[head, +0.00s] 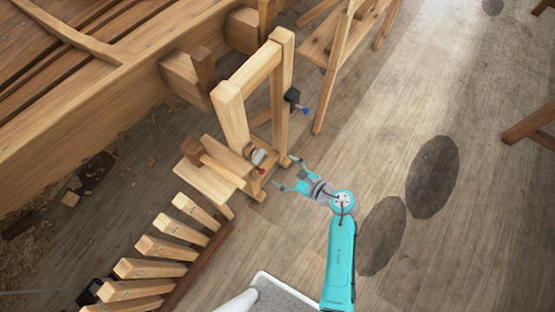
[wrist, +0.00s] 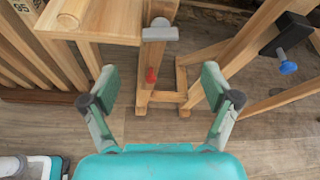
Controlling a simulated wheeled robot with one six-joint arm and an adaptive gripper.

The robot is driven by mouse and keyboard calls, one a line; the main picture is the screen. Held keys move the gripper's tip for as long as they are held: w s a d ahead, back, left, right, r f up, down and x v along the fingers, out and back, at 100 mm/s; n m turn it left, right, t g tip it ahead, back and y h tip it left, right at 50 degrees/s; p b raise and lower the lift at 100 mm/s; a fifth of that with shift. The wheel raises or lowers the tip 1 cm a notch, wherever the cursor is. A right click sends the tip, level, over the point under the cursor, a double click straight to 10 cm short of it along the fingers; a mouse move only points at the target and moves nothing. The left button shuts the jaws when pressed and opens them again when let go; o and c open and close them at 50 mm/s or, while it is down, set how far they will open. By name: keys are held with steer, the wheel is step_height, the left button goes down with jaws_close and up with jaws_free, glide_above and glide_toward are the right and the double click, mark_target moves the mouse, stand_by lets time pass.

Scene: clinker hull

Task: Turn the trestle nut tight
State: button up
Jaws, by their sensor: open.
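A light wooden trestle frame (head: 231,117) stands beside the hull. A grey bar-shaped piece, seemingly the trestle nut (head: 258,157), is on the near side of its post. In the wrist view this nut (wrist: 160,31) is at the upper middle, with a red-ended piece (wrist: 151,75) below it. My gripper (head: 283,174) is a little to the right of the nut and apart from it. In the wrist view my gripper (wrist: 160,78) has its two fingers wide apart with nothing between them, and the nut lies beyond the fingertips.
A black clamp with a blue knob (head: 305,111) is on the trestle's right post, and the blue knob (wrist: 288,68) also shows at the wrist view's right. A rack of wooden pieces (head: 166,248) stands lower left. The hull (head: 120,85) fills the upper left.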

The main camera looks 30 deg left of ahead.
mark_target(257, 155)
steer(key=x, duration=1)
steer(key=shift+a, duration=0.3)
steer(key=shift+f, duration=0.1)
steer(key=c, duration=1.1)
